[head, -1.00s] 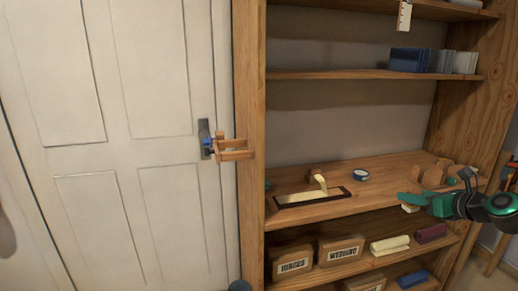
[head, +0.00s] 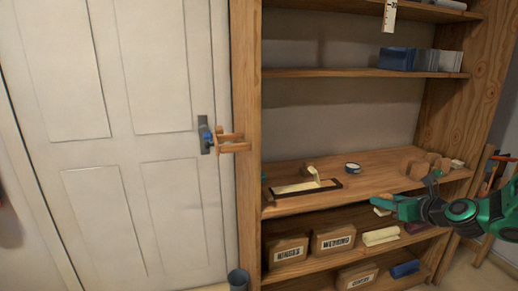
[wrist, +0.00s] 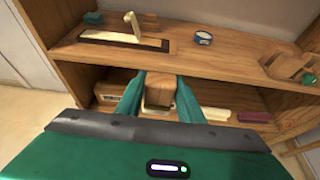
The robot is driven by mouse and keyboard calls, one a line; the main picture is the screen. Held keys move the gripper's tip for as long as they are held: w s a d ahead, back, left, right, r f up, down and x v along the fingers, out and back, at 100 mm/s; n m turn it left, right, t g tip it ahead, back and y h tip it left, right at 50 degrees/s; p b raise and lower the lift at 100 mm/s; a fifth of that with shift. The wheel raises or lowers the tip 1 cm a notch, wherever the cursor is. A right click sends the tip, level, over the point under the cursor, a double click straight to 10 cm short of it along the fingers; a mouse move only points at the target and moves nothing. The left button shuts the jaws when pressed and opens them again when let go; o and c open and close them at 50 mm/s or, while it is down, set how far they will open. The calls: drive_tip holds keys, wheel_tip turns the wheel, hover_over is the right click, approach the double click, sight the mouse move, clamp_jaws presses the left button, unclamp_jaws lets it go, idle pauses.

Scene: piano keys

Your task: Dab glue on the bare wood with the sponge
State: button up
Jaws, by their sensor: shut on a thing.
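My gripper (wrist: 160,98) is shut on a small brown block (wrist: 160,88) with a pale edge, which looks like the sponge. In the head view my gripper (head: 386,206) is at the right, in front of the shelf unit, with a pale bit of the held thing (head: 381,211) showing. On the middle shelf lies a long pale strip in a dark frame (head: 336,182), with a pale piece (head: 313,173) standing tilted on it.
The wooden shelf board (head: 380,181) has clear room between the frame and several brown blocks (head: 418,167) at the right. Labelled boxes (head: 332,241) and a folded cream cloth (head: 380,236) sit below. A white door (head: 130,130) is at the left.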

drive_tip(key=w+a+f, duration=0.1)
drive_tip(key=a+f, duration=0.4)
drive_tip(key=a, duration=0.6)
drive_tip(key=shift+w+f, duration=0.15)
drive_tip(key=shift+w, duration=0.15)
